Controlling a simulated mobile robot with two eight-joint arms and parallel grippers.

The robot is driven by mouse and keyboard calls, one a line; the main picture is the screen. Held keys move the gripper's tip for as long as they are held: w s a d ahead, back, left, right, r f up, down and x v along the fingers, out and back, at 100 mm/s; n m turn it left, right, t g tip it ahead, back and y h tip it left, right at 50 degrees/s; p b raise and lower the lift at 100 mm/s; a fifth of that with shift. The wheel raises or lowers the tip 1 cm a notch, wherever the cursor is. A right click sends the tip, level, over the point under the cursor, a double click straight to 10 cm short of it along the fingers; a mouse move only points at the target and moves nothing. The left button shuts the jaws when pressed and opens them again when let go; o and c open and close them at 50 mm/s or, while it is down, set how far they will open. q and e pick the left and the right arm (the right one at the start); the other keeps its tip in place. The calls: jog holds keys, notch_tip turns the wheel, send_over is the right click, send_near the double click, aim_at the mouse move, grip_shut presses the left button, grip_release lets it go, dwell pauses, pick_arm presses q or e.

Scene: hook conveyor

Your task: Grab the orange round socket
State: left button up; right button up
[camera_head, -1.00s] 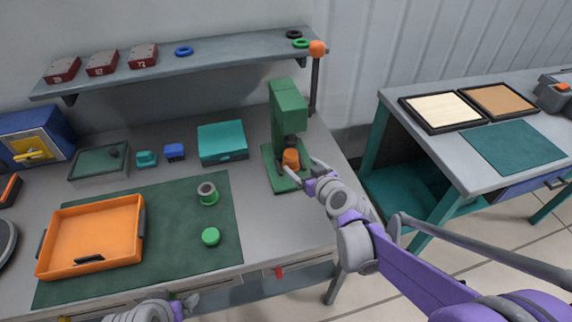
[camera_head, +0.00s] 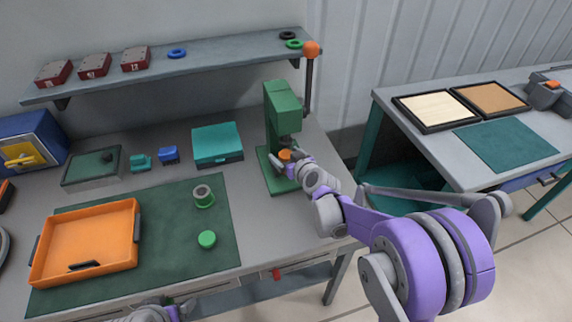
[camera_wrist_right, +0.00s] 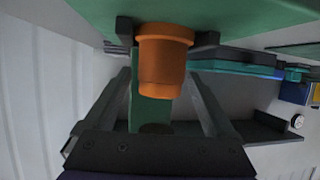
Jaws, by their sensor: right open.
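The orange round socket (camera_head: 285,154) sits on the base of the green press (camera_head: 282,105), under its head. In the right wrist view the socket (camera_wrist_right: 163,62) is a stepped cylinder with a wider rim. My right gripper (camera_head: 288,161) is open at the press, with its fingers on either side of the socket. In the right wrist view my right gripper's fingertips (camera_wrist_right: 166,36) flank the socket; whether they touch it is hard to tell. My left gripper (camera_head: 172,311) is only partly in view at the bottom edge, and its jaws are unclear.
An orange tray (camera_head: 85,243), a green ring-topped part (camera_head: 204,196) and a green cap (camera_head: 207,239) are on the green mat (camera_head: 170,262). A teal box (camera_head: 217,145) stands left of the press. A post with an orange ball (camera_head: 311,48) rises behind it.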

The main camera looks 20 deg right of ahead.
grip_shut()
dwell(0.4)
jog(key=shift+r, duration=0.1)
